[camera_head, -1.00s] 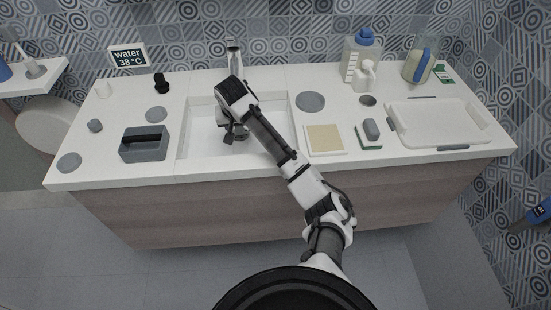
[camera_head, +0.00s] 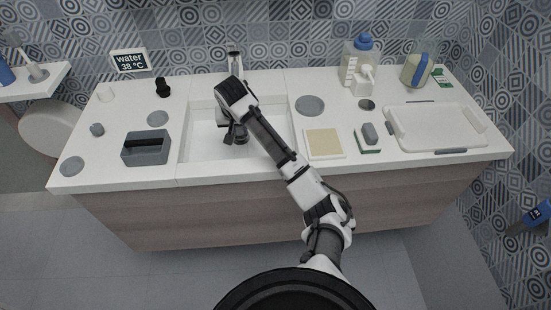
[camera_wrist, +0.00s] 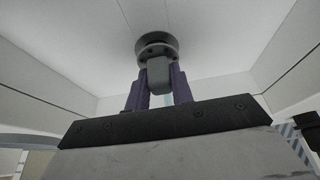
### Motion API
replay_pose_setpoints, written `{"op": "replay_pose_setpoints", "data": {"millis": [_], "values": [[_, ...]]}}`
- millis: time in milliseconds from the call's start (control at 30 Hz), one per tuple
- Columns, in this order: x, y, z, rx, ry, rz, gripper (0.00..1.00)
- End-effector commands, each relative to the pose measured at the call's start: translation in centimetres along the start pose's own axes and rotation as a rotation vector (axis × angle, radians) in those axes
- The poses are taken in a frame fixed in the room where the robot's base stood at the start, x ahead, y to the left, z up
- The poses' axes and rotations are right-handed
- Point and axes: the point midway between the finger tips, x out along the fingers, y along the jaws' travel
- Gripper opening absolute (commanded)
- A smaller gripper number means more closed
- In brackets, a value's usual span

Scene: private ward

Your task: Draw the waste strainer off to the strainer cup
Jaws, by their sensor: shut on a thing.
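The waste strainer (camera_wrist: 157,42) is a dark round piece with a grey upright tab, seen at the sink floor in the wrist view. My gripper (camera_wrist: 158,88) is shut on that tab, one purple-grey finger on each side. In the head view my gripper (camera_head: 236,134) is low inside the white sink basin (camera_head: 200,147), and it largely hides the strainer. Whether the strainer is still seated or lifted clear is not plain. A small dark round opening (camera_head: 367,104) on the right counter may be the strainer cup; I cannot tell surely.
A dark grey box (camera_head: 145,158) stands left of the sink. The faucet (camera_head: 235,62) is behind it. To the right are a beige pad (camera_head: 324,143), a grey block (camera_head: 369,132), a white tray (camera_head: 440,125) and bottles (camera_head: 358,62). Basin walls surround my gripper.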

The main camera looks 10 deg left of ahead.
Motion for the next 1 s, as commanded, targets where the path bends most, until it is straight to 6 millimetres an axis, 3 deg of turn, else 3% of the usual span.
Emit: {"op": "replay_pose_setpoints", "data": {"millis": [367, 800, 1000], "values": [[-1.2, 0.0, -0.4, 0.001, -0.004, 0.001, 0.0], [-5.2, 0.0, -2.1, 0.0, -0.004, 0.001, 0.0], [-5.4, 0.0, -2.2, 0.0, -0.004, 0.001, 0.0]]}}
